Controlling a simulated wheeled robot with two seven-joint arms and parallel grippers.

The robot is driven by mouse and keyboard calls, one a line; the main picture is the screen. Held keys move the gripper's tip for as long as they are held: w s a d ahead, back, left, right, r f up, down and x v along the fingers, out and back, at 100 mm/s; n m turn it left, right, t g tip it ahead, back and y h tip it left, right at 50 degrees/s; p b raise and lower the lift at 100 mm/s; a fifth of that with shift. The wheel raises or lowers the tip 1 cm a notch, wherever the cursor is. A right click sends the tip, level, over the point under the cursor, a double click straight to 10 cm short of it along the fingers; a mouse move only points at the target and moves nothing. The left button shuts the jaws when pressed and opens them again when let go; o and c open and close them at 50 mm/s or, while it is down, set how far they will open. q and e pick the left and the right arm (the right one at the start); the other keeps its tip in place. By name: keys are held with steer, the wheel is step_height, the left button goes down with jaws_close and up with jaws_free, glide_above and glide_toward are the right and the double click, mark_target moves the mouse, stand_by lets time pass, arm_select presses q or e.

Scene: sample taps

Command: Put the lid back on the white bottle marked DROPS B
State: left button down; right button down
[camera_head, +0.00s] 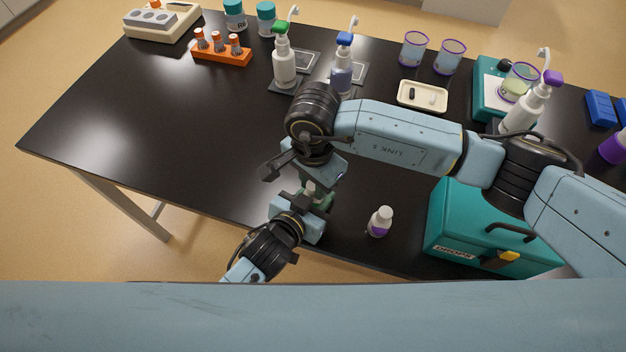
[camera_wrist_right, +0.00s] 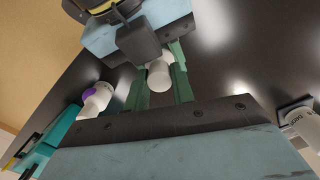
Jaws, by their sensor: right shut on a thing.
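My right gripper (camera_head: 313,188) is low over the front of the table, close to my left gripper (camera_head: 308,205). In the right wrist view its green fingers (camera_wrist_right: 160,92) are shut on a small white cylindrical piece (camera_wrist_right: 158,75); whether this is a lid or a bottle top is unclear. My left gripper's dark and blue body is just beyond that piece; its jaws are mostly hidden. A small white bottle (camera_head: 380,222) with a purple label stands upright to the right, apart from both grippers. It also shows in the right wrist view (camera_wrist_right: 97,98). Its lettering is not readable.
A teal case (camera_head: 470,225) with a handle stands at the front right. Pump bottles (camera_head: 285,68), an orange tube rack (camera_head: 222,52), a cream tray (camera_head: 422,96) and purple-rimmed cups (camera_head: 413,50) stand farther back. The table's left part is clear.

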steer(key=m, duration=0.5)
steer(key=c, duration=1.2)
jaws_free()
steer(key=shift+s, duration=0.15)
steer(key=shift+r, duration=2.25)
steer(key=shift+w+r, duration=0.1)
steer(key=shift+w, duration=0.1)
steer(key=shift+c, duration=0.3)
